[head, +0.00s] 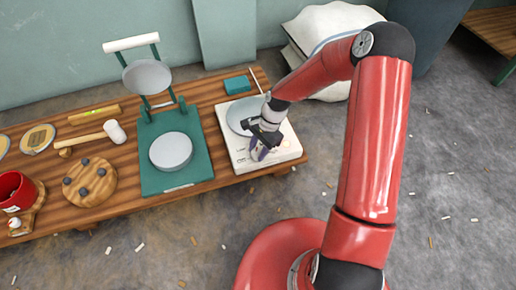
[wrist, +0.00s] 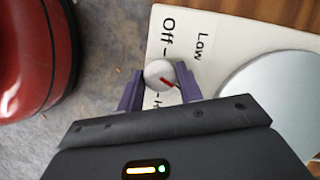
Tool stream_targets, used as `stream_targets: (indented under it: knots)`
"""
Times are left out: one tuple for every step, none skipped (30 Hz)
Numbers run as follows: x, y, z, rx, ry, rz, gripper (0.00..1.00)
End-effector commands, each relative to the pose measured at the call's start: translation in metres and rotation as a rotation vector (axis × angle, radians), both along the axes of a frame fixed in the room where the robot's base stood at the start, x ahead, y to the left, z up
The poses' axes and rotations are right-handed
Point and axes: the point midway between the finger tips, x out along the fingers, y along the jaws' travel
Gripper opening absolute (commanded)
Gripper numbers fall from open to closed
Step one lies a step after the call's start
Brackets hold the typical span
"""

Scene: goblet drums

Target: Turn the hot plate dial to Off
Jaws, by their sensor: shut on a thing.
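The hot plate (head: 289,150) is a flat white box with a round grey heating disc (head: 240,108) at the right end of the wooden bench. My gripper (wrist: 159,84) is shut on the dial, one purple finger on each side. In the head view my gripper (head: 261,146) hides the dial.
The heating disc also shows in the wrist view (wrist: 275,95), close right of my gripper. A teal box (head: 237,85) lies behind the hot plate. A green press (head: 196,178) with a round plate stands to its left. White sacks (head: 318,32) lean behind the bench.

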Motion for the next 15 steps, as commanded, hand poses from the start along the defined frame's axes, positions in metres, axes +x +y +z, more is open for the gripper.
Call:
stream_targets:
  knots:
    - [0.0010,0.0005,0.0019,-0.001,-0.002,0.031,0.13]
    - [0.0008,0.0007,0.0020,-0.001,-0.001,0.053,0.13]
    - [0.0011,0.0007,0.0019,-0.002,-0.001,0.083,0.13]
    - [0.0016,0.0008,0.0020,-0.001,-0.001,0.108,0.13]
    - [0.0015,0.0013,0.0021,-0.001,-0.001,0.134,0.13]
    - [0.0014,0.0013,0.0019,-0.001,-0.001,0.170,0.13]
    - [0.0017,0.0014,0.0019,-0.001,-0.001,0.197,0.13]
    - [0.0019,0.0020,0.0020,0.000,-0.001,0.226,0.13]
    - [0.0021,0.0018,0.0019,-0.002,-0.001,0.263,0.13]
    - [0.0021,0.0019,0.0017,-0.001,-0.001,0.293,0.13]
    - [0.0021,0.0024,0.0019,-0.001,-0.001,0.322,0.13]
    - [0.0027,0.0023,0.0018,-0.001,-0.002,0.360,0.13]
    - [0.0026,0.0025,0.0017,-0.002,-0.002,0.388,0.13]
    - [0.0025,0.0027,0.0017,-0.002,-0.001,0.417,0.13]
    - [0.0028,0.0028,0.0015,-0.001,-0.001,0.456,0.13]
